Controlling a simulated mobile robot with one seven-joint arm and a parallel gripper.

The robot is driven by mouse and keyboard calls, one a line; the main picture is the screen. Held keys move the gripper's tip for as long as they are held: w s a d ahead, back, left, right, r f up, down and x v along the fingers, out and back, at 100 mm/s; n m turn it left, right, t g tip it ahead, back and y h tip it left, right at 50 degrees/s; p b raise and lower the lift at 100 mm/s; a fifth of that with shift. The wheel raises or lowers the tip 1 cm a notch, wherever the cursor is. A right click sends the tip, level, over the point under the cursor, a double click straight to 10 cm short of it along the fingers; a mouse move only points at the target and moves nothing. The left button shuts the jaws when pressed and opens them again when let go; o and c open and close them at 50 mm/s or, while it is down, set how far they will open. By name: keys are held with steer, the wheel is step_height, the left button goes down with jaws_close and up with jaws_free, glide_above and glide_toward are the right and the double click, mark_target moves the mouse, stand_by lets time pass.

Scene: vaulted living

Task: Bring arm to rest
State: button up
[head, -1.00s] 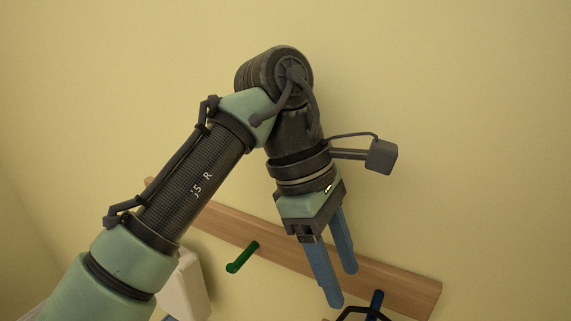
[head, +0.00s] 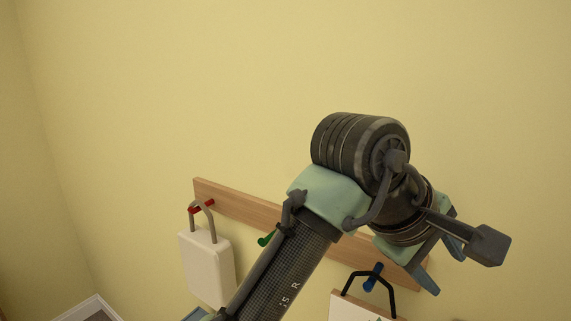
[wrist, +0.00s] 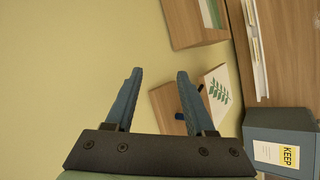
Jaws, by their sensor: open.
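My arm reaches up across the lower middle of the head view, bent at a dark wrist joint. My gripper (head: 440,264) hangs at the right end of it, tilted down to the right, partly hidden behind the wrist. In the wrist view its two blue fingers (wrist: 159,75) stand apart with nothing between them. The gripper is in front of the right part of a wooden peg rail (head: 250,211) on the wall; whether it touches the rail cannot be told.
A white block with a grey loop (head: 205,262) hangs from the rail's red peg (head: 202,207). A green peg (head: 266,239) and a blue peg (head: 372,277) follow; a dark-handled item (head: 352,308) hangs at the blue one. The wrist view shows a blue-grey KEEP bin (wrist: 300,133) and wooden furniture (wrist: 283,60).

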steer(key=d+r+m+t+h, duration=0.1)
steer(key=r, duration=0.1)
steer(key=w+d+r+m+t+h+b, duration=0.1)
steer(key=r+t, duration=0.1)
steer(key=d+r+m+t+h, duration=0.1)
steer(key=r, duration=0.1)
steer(key=shift+w+m+t, duration=0.3)
steer(key=shift+w+t, duration=0.05)
steer(key=shift+t, duration=0.05)
steer(key=a+r+m+t+h+b, duration=0.2)
steer(key=a+r+t, duration=0.3)
steer(key=r+t, duration=0.25)
steer(key=s+a+r+t+y+b, duration=0.1)
steer(key=s+a+r+t+y, duration=0.3)
steer(key=a, duration=0.4)
steer(key=s+a+r+t+y+b, duration=0.1)
steer(key=s+a+r+t+y, duration=0.2)
steer(key=s+a+t+y, duration=0.4)
steer(key=shift+s+a+r+t+y, duration=0.15)
steer(key=shift+a+r+t+y, duration=0.25)
steer(key=shift+a+y, duration=0.65)
steer(key=shift+a+h, duration=0.2)
steer(key=shift+h, duration=0.05)
